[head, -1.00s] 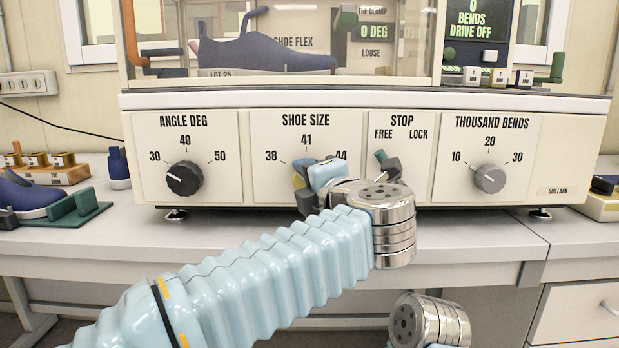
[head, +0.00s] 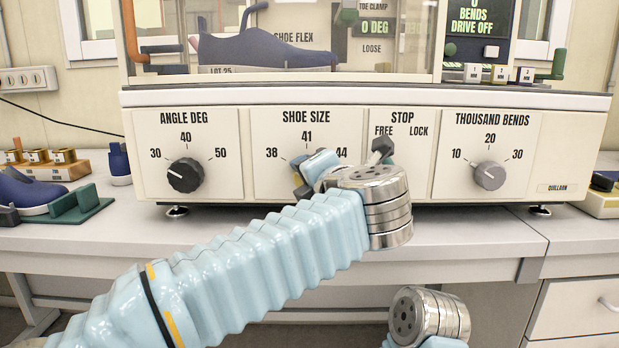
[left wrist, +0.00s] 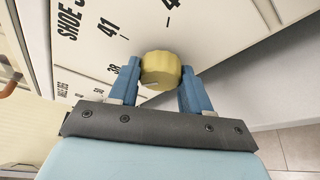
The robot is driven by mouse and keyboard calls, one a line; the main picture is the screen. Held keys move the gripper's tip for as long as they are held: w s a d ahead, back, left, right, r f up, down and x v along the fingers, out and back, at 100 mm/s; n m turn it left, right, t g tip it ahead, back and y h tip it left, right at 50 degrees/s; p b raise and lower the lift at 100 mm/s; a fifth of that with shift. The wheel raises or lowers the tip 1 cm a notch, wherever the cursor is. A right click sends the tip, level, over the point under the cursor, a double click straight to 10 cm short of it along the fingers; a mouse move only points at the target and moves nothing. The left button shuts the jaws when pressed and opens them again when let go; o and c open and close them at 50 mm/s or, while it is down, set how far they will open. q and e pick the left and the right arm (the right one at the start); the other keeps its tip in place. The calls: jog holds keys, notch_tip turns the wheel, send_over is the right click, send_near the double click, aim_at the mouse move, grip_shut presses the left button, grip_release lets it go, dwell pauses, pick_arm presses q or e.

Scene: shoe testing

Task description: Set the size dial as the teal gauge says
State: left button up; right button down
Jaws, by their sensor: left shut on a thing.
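The size dial, a yellow knob (left wrist: 160,70), sits between the two blue fingers of my left gripper (left wrist: 160,82) in the left wrist view. The fingers are shut on it from both sides. In the head view my left gripper (head: 302,174) covers most of the dial under the SHOE SIZE label, which is marked 38, 41 and 44. I cannot see where the dial's pointer stands. A teal-green block stand (head: 80,203) lies at the left beside a navy shoe; I cannot tell whether it is the gauge, and no reading is legible.
A navy shoe (head: 265,50) is in the clear case above. The bench front (head: 470,235) is clear.

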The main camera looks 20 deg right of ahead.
pick_arm(q)
jog(key=o, duration=1.1)
jog(key=shift+f, duration=0.1)
jog(key=shift+c, duration=0.2)
jog(key=s+d+r+b, duration=0.1)
jog(key=s+r, duration=0.1)
jog(key=s, duration=1.1)
jog(key=shift+s+r, duration=0.25)
jog(key=shift+s, duration=0.05)
